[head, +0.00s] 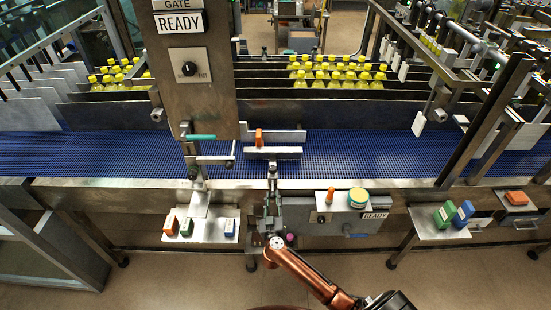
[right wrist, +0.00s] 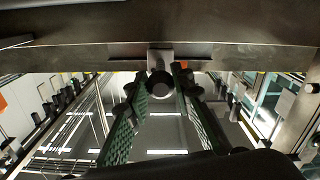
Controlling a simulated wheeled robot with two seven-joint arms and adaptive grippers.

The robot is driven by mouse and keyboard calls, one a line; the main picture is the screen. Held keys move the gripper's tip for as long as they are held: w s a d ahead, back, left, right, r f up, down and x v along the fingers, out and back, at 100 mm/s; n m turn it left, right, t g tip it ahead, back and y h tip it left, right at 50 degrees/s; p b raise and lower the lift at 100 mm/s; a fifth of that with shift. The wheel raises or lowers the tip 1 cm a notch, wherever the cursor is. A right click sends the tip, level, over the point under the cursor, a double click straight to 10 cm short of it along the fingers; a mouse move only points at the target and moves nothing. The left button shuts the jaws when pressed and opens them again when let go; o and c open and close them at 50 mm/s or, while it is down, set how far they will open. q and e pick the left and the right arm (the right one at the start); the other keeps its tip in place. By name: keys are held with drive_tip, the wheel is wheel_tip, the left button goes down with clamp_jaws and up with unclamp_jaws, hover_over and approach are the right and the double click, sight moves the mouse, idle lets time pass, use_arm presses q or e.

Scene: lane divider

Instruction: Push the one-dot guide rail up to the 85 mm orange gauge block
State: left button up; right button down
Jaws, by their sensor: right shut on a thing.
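The orange gauge block (head: 259,137) stands upright on the blue belt between two short metal guide rails. The far rail (head: 285,136) lies behind it. The near rail (head: 273,154) lies in front and hides the block's foot, so I cannot tell whether they touch. No dot is readable on either rail. A stem with a dark round knob (right wrist: 160,84) runs from the near rail toward me. My right gripper (head: 272,196) is shut on this knob, with its green-padded fingers (right wrist: 158,92) on either side in the right wrist view. My left gripper is not in view.
A left shelf (head: 206,235) holds small orange, green and blue blocks. A right shelf (head: 428,225) holds a green and a blue block. A grey box (head: 345,215) stands right of my gripper. A metal gate post (head: 190,70) rises at left. The belt (head: 370,150) is clear to the right.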

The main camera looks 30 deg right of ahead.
drive_tip(key=shift+p+x, duration=0.45)
drive_tip(key=shift+x, duration=0.5)
drive_tip(key=c, duration=1.6)
unclamp_jaws()
drive_tip(key=shift+d, duration=0.1)
drive_tip(key=shift+s, duration=0.1)
